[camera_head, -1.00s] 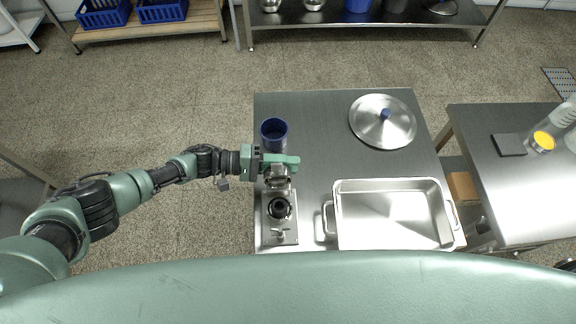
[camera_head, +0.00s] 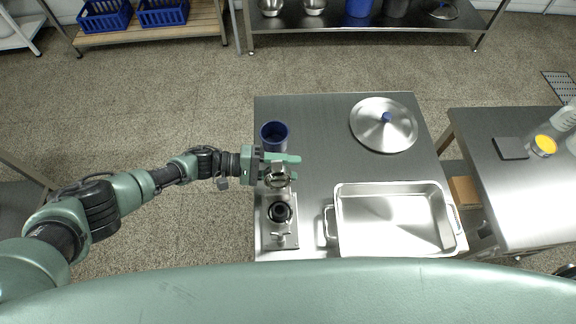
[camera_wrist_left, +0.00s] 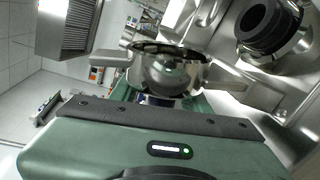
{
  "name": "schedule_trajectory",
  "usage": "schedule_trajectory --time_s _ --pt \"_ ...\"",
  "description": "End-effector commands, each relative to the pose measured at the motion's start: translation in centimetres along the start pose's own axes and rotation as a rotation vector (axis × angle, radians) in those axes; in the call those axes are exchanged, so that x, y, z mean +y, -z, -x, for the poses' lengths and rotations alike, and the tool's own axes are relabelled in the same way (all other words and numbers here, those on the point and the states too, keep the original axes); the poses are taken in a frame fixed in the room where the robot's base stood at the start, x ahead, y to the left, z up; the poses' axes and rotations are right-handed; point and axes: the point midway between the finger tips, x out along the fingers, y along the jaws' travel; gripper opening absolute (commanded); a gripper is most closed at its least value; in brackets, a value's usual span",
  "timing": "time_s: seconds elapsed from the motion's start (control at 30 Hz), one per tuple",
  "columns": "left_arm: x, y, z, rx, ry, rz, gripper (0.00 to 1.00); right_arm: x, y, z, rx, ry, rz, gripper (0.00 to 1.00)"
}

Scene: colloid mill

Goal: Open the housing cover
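The colloid mill stands at the left edge of the steel table, with its base plate (camera_head: 287,241) at the front. The housing's round opening, with a dark core (camera_head: 281,212), is exposed; the core also shows in the left wrist view (camera_wrist_left: 262,28). The shiny metal housing cover (camera_head: 278,181) stands off the opening, on its far side, and shows in the left wrist view (camera_wrist_left: 172,75) close in front of the gripper. My left gripper (camera_head: 289,167) is at the cover with its fingers apart. Whether they touch it is unclear. My right gripper is out of view.
A blue cup-like container (camera_head: 274,134) stands just behind the left gripper. A steel tray (camera_head: 338,215) is right of the mill, and a round lid (camera_head: 384,130) with a blue knob lies behind it. The table between them is clear.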

Motion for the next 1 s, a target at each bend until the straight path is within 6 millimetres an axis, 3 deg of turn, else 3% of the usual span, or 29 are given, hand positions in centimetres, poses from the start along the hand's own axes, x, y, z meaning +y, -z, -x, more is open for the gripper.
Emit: schedule_trajectory --time_s 0.27,0.7,1.0 --pt "-0.1 0.1 0.5 0.003 0.001 0.000 0.47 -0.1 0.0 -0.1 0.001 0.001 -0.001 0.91" --pt "-0.1 0.1 7.0 0.002 0.000 -0.001 0.47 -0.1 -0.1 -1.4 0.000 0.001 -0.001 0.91" --pt "0.0 0.0 7.8 0.001 -0.001 0.000 0.47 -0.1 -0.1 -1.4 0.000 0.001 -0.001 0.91"
